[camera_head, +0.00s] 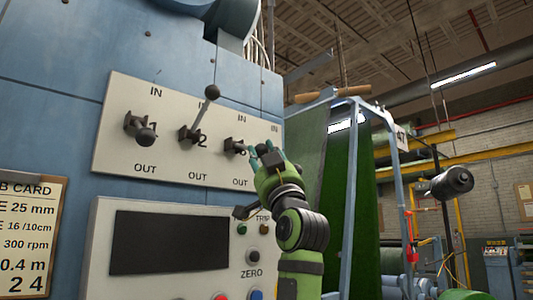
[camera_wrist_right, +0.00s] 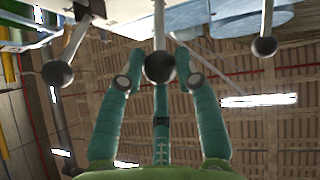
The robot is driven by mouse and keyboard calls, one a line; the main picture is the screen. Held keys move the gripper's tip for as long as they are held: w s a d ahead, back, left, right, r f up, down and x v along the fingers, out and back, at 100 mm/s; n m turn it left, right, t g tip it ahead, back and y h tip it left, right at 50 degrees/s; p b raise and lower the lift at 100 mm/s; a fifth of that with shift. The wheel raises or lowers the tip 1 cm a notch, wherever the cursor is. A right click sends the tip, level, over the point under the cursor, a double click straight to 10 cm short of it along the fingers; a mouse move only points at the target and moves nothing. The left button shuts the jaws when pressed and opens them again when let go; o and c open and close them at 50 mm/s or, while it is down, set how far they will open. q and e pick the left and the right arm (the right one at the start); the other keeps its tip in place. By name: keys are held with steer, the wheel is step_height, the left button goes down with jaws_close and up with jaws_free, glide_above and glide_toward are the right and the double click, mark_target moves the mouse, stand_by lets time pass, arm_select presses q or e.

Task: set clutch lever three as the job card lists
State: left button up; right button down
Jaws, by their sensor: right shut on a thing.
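The pale clutch panel (camera_head: 170,176) has IN marked above and OUT below each lever. Lever one (camera_head: 146,137) has its black ball low, on the OUT side. Lever two (camera_head: 208,100) points up, toward IN. My left gripper is out of view.
Below the clutch panel is a control panel with a dark screen (camera_head: 168,243) and buttons. In the wrist view two other lever balls, one left (camera_wrist_right: 57,73) and one right (camera_wrist_right: 264,46), flank the fingers. A blue frame with green turf (camera_head: 352,200) stands to the right.

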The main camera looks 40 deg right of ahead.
steer(key=shift+w+f+b, duration=0.2)
steer(key=shift+w+f, duration=0.25)
steer(key=shift+f, duration=0.2)
steer(key=shift+w+f+b, duration=0.15)
steer(key=shift+w+f, duration=0.3)
steer(key=shift+f, duration=0.2)
steer(key=shift+a, duration=0.1)
steer(key=c, duration=0.9)
jaws_free()
steer(key=shift+w, duration=0.1)
steer(key=v, duration=1.2)
